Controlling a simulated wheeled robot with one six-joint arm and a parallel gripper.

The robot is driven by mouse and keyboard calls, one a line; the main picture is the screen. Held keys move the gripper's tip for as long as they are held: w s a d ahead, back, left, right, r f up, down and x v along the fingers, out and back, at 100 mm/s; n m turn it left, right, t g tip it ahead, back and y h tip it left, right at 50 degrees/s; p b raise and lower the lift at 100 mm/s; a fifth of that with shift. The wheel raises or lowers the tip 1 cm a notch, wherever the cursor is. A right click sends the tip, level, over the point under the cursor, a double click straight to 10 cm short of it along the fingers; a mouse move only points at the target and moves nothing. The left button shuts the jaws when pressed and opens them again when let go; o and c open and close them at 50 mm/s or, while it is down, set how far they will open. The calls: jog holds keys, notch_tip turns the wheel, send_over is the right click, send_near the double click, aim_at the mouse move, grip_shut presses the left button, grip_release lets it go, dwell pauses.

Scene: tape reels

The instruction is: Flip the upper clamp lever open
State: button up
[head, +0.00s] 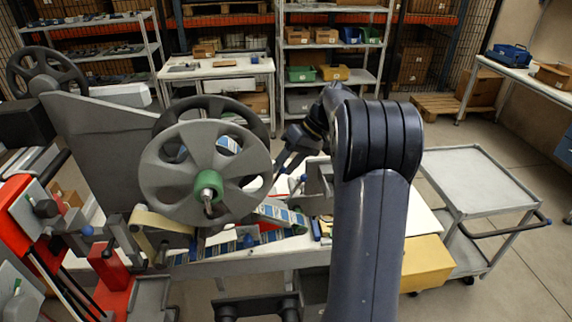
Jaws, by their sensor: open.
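A large grey reel (165,180) with round cutouts and a green hub (208,185) is mounted on the machine, left of centre in the head view. A small metal lever-like piece (208,203) sticks out of the hub's centre and points down. I cannot tell for sure whether it is the upper clamp lever, nor whether it is open. My gripper (280,168) is open, to the right of the reel and partly in front of cluttered parts. It looks empty and apart from the hub. My arm hides the area to its right.
A printed label strip (280,214) runs below the reel. Another dark reel (42,72) is at the upper left. Shelves line the back.

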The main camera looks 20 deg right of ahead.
jog(key=w+v, duration=0.1)
jog(key=v, duration=0.9)
jog(key=shift+s+d+r, duration=0.2)
jog(key=shift+s+r, duration=0.15)
jog(key=shift+s, duration=0.2)
jog(key=shift+f, duration=0.1)
jog(key=x, duration=1)
jog(key=shift+a+f, duration=0.25)
jog(key=shift+s, duration=0.1)
jog(key=shift+d+r, duration=0.1)
